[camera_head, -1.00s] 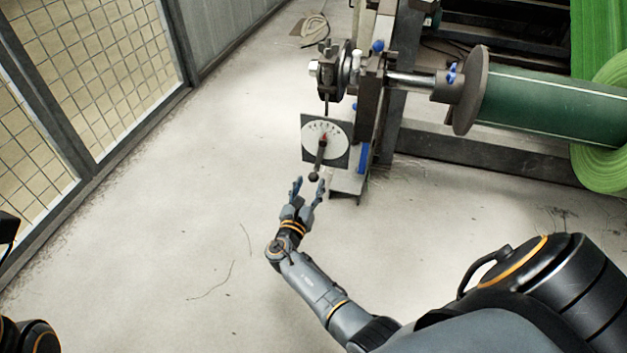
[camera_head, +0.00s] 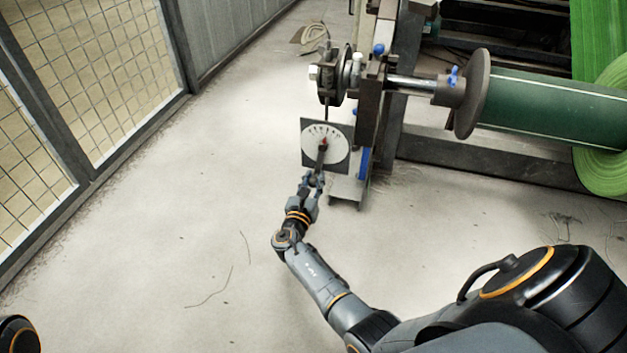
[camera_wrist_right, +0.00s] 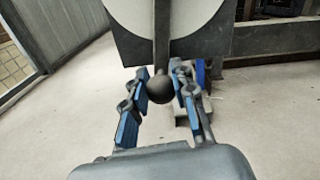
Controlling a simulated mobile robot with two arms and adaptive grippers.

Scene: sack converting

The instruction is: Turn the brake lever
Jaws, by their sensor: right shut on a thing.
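The brake lever (camera_head: 321,158) is a dark rod hanging down from the centre of a white round dial (camera_head: 331,140) on a dark square plate. In the right wrist view the lever (camera_wrist_right: 161,60) ends in a dark round knob (camera_wrist_right: 160,89). My right gripper (camera_head: 315,180) is at the lower end of the lever, its fingers closed around the knob. In the wrist view the right gripper (camera_wrist_right: 161,92) has blue-padded fingers on both sides of the knob. The head view hides most of the knob behind the fingers. My left gripper is not in view.
The machine frame (camera_head: 372,95) rises behind the dial, with a shaft and a large green roll (camera_head: 550,110) at right. A mesh fence (camera_head: 90,80) runs along the left. The floor (camera_head: 170,230) between is clear apart from thin strands.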

